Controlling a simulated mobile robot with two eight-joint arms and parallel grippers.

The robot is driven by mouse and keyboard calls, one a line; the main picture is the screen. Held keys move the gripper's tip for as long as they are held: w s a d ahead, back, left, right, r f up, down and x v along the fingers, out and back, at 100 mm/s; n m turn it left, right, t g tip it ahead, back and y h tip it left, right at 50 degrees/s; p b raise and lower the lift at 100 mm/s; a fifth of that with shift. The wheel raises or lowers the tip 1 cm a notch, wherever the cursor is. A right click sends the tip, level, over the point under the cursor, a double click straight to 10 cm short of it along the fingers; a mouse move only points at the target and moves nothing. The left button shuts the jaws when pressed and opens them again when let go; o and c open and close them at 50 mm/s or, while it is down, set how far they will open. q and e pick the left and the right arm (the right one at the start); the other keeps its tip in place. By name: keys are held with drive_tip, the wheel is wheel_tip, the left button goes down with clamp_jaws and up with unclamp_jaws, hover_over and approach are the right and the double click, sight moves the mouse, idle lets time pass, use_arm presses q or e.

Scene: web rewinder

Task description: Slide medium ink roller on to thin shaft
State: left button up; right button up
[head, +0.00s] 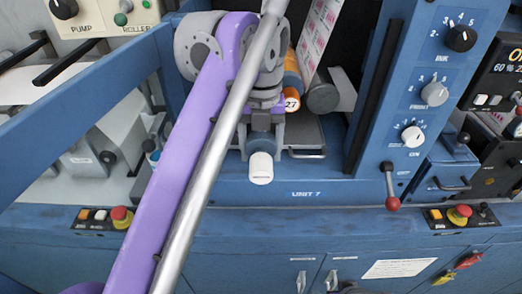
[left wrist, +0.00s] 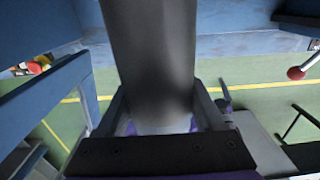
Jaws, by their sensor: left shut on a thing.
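My left gripper (head: 262,130) is shut on a roller (head: 261,166), whose pale rounded end points toward the camera, below the jaws. In the left wrist view, the gripper (left wrist: 160,115) has the roller as a thick dark grey cylinder (left wrist: 150,55) between its fingers, running up out of the picture. I take it for the medium ink roller, though its size is hard to judge. An orange roller end marked 27 (head: 291,101) and a dark grey round end (head: 322,97) lie just right of the gripper. I cannot make out the thin shaft. My right gripper is not in view.
A blue panel with black and grey knobs (head: 435,93) stands on the right, with a red-ball lever (head: 392,203) below it. A blue beam (head: 85,95) crosses the left. Red emergency buttons (head: 122,213) sit along the blue front. Printed web (head: 320,32) hangs behind.

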use_arm(q)
drive_tip(key=shift+w+p, duration=2.4)
drive_tip(key=shift+w, duration=0.85)
drive_tip(key=o, duration=1.6)
drive_tip(key=shift+c, duration=0.2)
